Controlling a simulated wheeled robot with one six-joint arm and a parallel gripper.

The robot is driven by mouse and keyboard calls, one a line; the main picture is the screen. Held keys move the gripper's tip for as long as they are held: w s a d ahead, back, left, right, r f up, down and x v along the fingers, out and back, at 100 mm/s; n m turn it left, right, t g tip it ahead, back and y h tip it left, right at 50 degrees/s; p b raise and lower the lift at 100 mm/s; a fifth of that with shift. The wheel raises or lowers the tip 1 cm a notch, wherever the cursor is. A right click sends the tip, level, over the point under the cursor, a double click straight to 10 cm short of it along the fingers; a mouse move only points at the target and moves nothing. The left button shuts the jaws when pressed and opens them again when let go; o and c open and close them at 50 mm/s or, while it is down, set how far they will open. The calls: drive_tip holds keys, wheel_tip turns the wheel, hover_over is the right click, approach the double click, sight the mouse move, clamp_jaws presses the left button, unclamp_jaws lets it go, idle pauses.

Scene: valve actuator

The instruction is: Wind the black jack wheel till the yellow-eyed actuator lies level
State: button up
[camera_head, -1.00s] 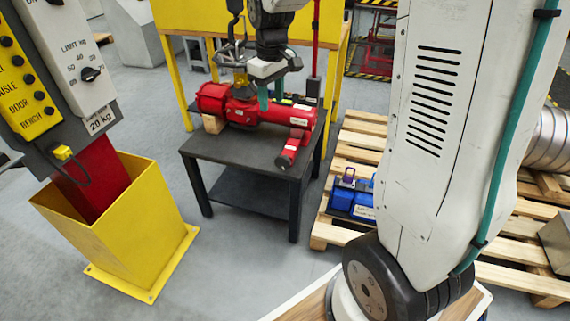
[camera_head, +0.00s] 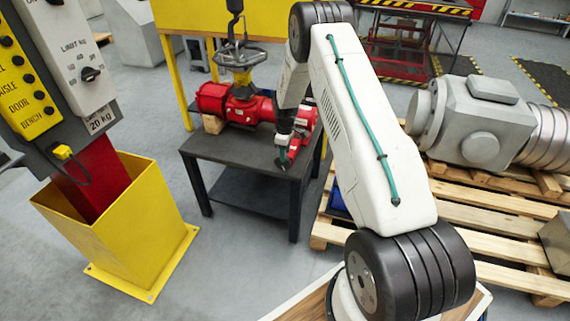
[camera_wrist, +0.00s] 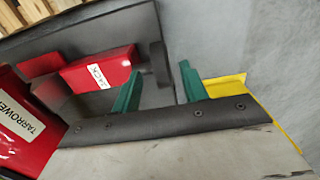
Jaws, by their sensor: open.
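The red actuator (camera_head: 240,108) lies across the dark table, with a yellow part (camera_head: 241,78) on top. I cannot tell from here whether it is exactly level. The red jack (camera_wrist: 98,68), labelled "JACK", shows in the wrist view at the table's near right edge. Its black wheel (camera_wrist: 157,62) is at its right end; in the head view the wheel (camera_head: 281,163) shows small. My gripper (camera_wrist: 159,88) is open, its green fingers spread toward the wheel, one on either side in the picture. Contact cannot be told. In the head view my arm partly hides the jack.
A dark hook (camera_head: 236,6) hangs above the grey handwheel (camera_head: 241,57) on the actuator. A wooden block (camera_head: 213,124) sits under its left end. A yellow bin (camera_head: 125,235) stands left; a pallet (camera_head: 465,215) with grey machinery lies right. Floor before the table is clear.

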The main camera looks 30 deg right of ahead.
sight(285, 163)
wheel_tip(285, 163, down, 6)
drive_tip(key=shift+f, duration=0.2)
clamp_jaws()
